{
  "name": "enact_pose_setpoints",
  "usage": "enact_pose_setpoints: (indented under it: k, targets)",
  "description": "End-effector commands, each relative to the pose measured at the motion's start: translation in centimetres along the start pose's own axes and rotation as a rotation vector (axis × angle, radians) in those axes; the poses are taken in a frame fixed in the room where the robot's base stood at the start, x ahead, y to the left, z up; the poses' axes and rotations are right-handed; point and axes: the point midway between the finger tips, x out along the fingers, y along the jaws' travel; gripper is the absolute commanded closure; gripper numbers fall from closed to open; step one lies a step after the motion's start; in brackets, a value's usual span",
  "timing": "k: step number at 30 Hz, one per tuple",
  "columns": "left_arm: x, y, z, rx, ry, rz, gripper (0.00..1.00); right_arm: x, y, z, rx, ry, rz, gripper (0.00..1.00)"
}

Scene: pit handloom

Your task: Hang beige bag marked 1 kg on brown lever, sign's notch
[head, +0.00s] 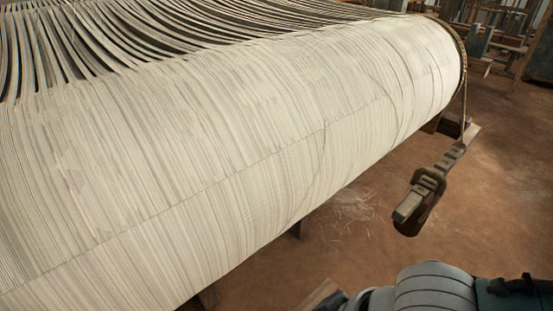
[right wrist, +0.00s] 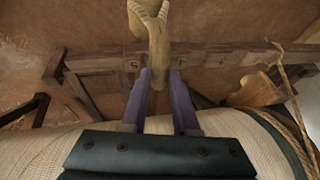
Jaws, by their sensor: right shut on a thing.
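The beige bag (right wrist: 158,45) is at the top middle of the right wrist view, between the tips of my right gripper (right wrist: 160,76). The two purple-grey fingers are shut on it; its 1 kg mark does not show. In the head view a brown lever (head: 454,151) with stepped notches slopes down toward the front, right of the big roller. The sign is not clear in the head view. My left gripper is in neither view.
The large cream warp roller (head: 250,160) fills the head view's left and middle. A rope (head: 464,105) runs from its rim to the lever. A wooden bar (right wrist: 215,60) with small marked plates crosses behind the bag. Brown floor (head: 500,190) is open right of the lever.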

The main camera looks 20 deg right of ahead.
Motion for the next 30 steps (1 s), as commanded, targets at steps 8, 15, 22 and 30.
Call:
enact_pose_setpoints:
  k: [8,15,22,30]
  targets:
    - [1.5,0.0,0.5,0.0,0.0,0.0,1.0,0.9,-0.1,-2.2,-0.001,0.009,-0.003,1.0]
    - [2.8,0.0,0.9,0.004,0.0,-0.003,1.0,1.7,-0.1,-3.9,-0.001,0.01,-0.003,1.0]
    - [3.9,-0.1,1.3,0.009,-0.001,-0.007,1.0,2.8,0.1,-4.0,0.001,0.005,-0.003,1.0]
    - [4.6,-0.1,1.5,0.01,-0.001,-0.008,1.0,3.7,0.3,-3.7,0.0,0.007,-0.003,1.0]
